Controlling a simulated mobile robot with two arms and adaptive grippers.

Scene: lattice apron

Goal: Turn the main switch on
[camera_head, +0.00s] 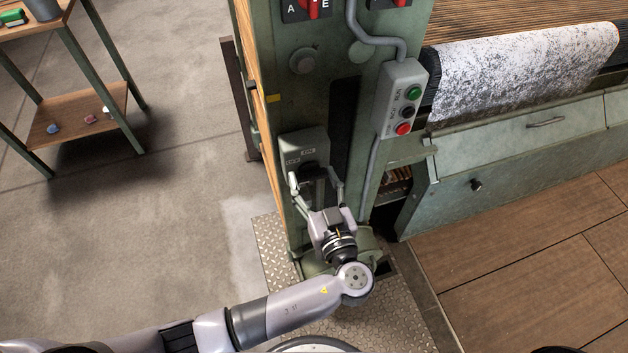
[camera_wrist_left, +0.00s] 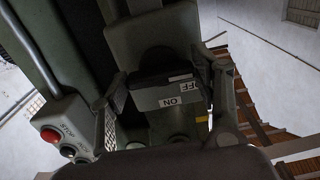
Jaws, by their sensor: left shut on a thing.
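The main switch (camera_head: 302,143) is a grey-green box low on the front of the green machine column, with white labels on its face. My left gripper (camera_head: 316,180) reaches up to the switch from below, one finger on each side of the handle. In the left wrist view my gripper (camera_wrist_left: 162,82) is shut on the handle. The handle's exact position is partly hidden and dark. My right gripper is not in view.
A button box (camera_head: 405,98) with green, black and red buttons is fixed right of the switch, with a conduit below it. Red rotary knobs (camera_head: 311,8) sit higher up. A roll of speckled cloth (camera_head: 525,70) is at right. Open concrete floor (camera_head: 190,120) lies left.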

